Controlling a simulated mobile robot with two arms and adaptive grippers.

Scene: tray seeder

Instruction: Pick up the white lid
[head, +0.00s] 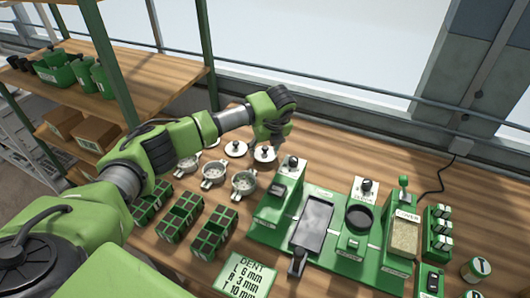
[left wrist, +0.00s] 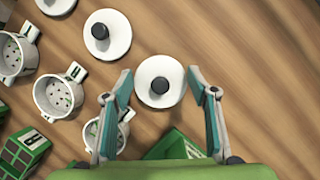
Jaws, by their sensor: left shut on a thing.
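A white round lid (head: 266,157) with a dark knob is at the back middle of the wooden table, right of two similar lids. In the left wrist view the lid (left wrist: 160,97) lies between the fingertips of my left gripper (left wrist: 160,80), one finger on each side of its rim. My left gripper (head: 272,138) points down over it and is shut on it. I cannot tell whether the lid is clear of the table. A second white lid (head: 236,151) lies to its left. My right gripper is not in view.
Several white perforated cups (head: 243,184) stand in front of the lids, with green divided boxes (head: 213,233) nearer. The green seeder station (head: 320,200) stands close on the right. A shelf rack (head: 115,90) is at the left. Table behind the lids is bare.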

